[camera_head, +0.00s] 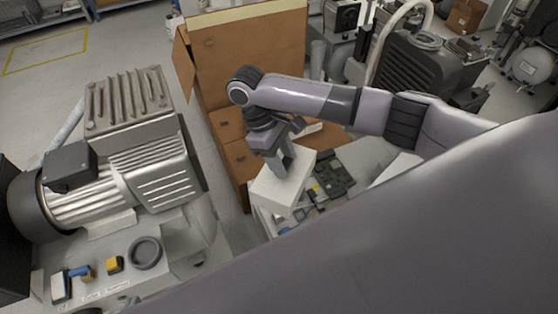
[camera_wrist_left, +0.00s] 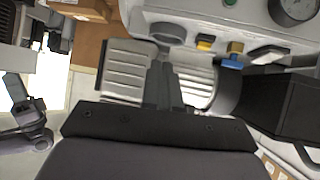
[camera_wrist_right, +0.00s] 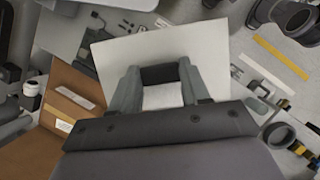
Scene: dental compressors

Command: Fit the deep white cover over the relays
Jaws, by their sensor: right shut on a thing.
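The deep white cover (camera_head: 278,194) is a pale box shape held above a cluttered work surface at the middle of the head view. My right gripper (camera_head: 285,160) points down onto it and is shut on it. In the right wrist view the cover (camera_wrist_right: 210,45) spreads out beyond the fingers (camera_wrist_right: 158,85). My left gripper (camera_wrist_left: 167,90) shows in the left wrist view, its fingers close together with nothing seen between them. I cannot single out the relays for certain; the cover hides part of the surface beneath it.
A ribbed grey compressor (camera_head: 130,150) stands at left, with small yellow and blue parts and a dark ring (camera_head: 145,252) on its front panel. A brown cardboard box (camera_head: 250,70) stands behind the cover. A dark tray (camera_head: 335,180) lies right of the cover.

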